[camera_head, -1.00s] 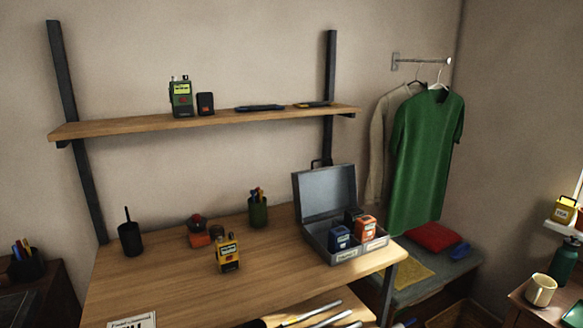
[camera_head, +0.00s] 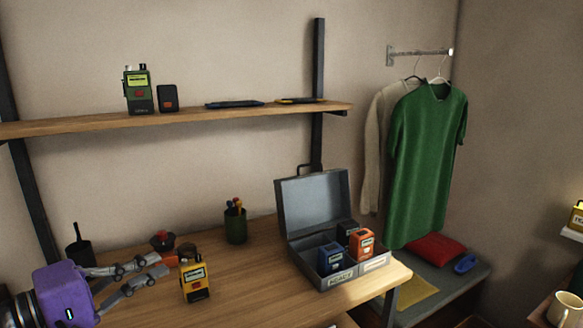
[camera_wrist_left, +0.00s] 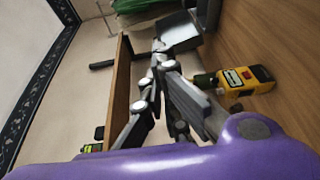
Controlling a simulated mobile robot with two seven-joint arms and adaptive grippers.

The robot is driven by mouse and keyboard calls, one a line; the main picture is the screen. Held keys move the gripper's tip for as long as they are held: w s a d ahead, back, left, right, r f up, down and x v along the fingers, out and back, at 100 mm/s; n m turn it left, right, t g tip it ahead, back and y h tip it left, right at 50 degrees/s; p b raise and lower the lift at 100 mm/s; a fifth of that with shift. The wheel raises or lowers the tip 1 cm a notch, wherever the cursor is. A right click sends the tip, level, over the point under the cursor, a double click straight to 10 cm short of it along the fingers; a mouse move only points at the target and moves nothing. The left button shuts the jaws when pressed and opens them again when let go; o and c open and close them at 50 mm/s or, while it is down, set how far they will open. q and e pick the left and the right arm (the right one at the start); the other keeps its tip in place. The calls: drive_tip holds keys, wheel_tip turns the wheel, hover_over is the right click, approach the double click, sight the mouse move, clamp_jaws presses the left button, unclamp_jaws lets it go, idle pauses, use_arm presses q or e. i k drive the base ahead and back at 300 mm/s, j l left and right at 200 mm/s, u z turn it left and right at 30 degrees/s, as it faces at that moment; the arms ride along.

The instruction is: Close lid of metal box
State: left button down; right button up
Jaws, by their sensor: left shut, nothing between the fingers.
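The grey metal box (camera_head: 336,280) stands at the right end of the wooden desk with its lid (camera_head: 315,203) raised at the back. Blue (camera_head: 331,258), orange (camera_head: 361,243) and black (camera_head: 347,232) devices stand inside it. My purple left gripper (camera_head: 160,266) is at the lower left of the head view, well left of the box. Its fingers are shut and empty, left of a yellow device (camera_head: 195,278). In the left wrist view the fingers (camera_wrist_left: 158,50) point up the picture, with a grey part of the box (camera_wrist_left: 180,32) beyond them. My right gripper is not in view.
A wooden shelf (camera_head: 230,117) runs above the desk. Desk surface (camera_head: 245,275) between the yellow device and the box is clear.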

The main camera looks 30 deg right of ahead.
sight(312, 202)
drive_tip(key=i+l, duration=0.3)
drive_tip(key=l, duration=0.15)
drive_tip(key=i+l, duration=0.25)
drive_tip(key=l, duration=0.15)
drive_tip(key=i+l, duration=0.3)
drive_tip(key=l, duration=0.15)
drive_tip(key=i+l, duration=0.25)
drive_tip(key=l, duration=0.2)
